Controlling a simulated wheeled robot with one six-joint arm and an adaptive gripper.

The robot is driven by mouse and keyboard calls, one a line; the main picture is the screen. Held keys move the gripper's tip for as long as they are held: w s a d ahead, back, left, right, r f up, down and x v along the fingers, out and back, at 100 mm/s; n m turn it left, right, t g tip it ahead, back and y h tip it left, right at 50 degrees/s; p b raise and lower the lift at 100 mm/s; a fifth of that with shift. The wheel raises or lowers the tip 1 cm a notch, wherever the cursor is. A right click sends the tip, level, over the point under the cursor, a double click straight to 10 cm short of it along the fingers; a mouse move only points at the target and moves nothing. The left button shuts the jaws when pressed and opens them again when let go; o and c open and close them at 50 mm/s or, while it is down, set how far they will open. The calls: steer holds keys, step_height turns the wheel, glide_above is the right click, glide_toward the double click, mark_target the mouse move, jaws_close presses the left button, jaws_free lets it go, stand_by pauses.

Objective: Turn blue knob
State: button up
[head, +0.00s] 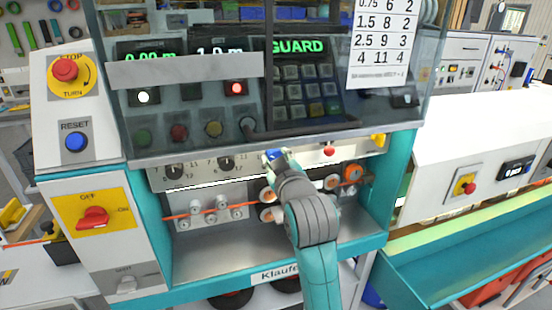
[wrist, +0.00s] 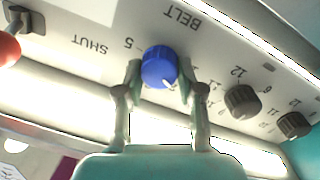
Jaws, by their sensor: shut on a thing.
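The blue knob (wrist: 157,67) sits on the light panel beside the upside-down BELT lettering. A white mark shows on its lower right edge. My gripper (wrist: 160,70) is shut on it, with one finger on each side. In the head view, my gripper (head: 276,157) reaches up to the panel strip under the window. Only a small bit of blue shows there between the fingers, and my wrist hides most of that spot.
Two dark knobs (wrist: 242,101) (wrist: 293,124) stand right of the blue knob in the wrist view. A red ball handle (head: 329,151) and a yellow part (head: 379,140) lie right of my gripper in the head view. An orange cable (head: 180,213) runs below past rollers. The window edge is just above.

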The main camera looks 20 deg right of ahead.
steer(key=m, duration=0.6)
steer(key=m+y, duration=0.1)
steer(key=m, duration=0.5)
steer(key=shift+d, duration=0.2)
stand_by(0.4)
steer(key=o, duration=1.1)
steer(key=shift+o, duration=0.2)
steer(key=s, duration=1.2)
steer(key=shift+r, duration=0.4)
